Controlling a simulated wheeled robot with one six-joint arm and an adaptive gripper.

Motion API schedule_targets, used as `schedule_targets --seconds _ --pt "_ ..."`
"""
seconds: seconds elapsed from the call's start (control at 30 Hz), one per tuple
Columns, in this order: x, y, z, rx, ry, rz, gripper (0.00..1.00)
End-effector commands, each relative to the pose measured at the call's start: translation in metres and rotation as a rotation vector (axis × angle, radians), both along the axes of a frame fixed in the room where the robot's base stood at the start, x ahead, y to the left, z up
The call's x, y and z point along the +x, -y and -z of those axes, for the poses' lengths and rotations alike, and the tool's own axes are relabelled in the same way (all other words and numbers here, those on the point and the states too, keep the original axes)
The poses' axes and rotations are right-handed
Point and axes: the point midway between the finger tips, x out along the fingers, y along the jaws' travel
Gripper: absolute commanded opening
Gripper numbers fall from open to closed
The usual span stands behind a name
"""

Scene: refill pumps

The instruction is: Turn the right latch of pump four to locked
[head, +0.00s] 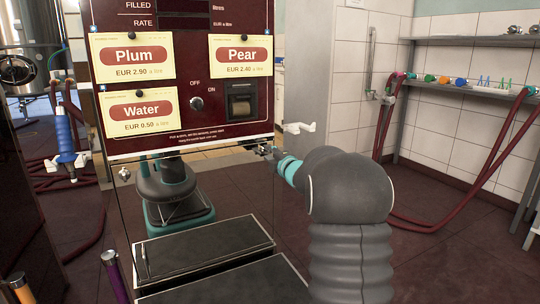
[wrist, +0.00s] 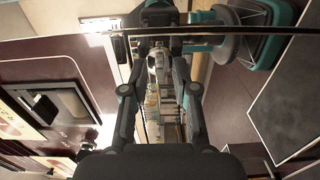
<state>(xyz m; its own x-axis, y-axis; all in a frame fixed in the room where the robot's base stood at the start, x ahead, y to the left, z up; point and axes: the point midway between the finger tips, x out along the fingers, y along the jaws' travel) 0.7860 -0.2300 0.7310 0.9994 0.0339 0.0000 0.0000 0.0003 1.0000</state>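The pump front (head: 185,125) is a dark red panel with Plum, Pear and Water cards above a recess with dark steps. A small silver fitting (head: 124,174) sits below its lower left corner. A white lever-like part (head: 298,127) shows beside the lower right corner; I cannot tell whether it belongs to the pump. My gripper (head: 268,151) is at that lower right corner, small and partly hidden by my arm. In the wrist view, my gripper (wrist: 158,72) has its fingers apart. A pale grey part (wrist: 154,60) appears between them; contact and latch position are unclear.
A blue-handled nozzle (head: 65,135) hangs at left. Red hoses (head: 470,185) hang from a shelf (head: 480,92) at right. The tiled floor behind my arm is partly open.

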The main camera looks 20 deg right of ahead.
Motion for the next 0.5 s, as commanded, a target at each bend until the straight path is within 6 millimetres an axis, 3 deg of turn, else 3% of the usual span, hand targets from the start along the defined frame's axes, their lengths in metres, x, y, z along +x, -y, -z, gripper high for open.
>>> schedule_targets --seconds 0.03,0.1,0.5 --pt "-0.0001 0.0000 0.0000 0.000 0.000 0.000 0.09" --pt "-0.0001 -0.0001 0.0000 0.000 0.000 0.000 0.00" --pt "-0.0002 -0.0002 -0.0003 0.033 -0.001 -0.001 0.00"
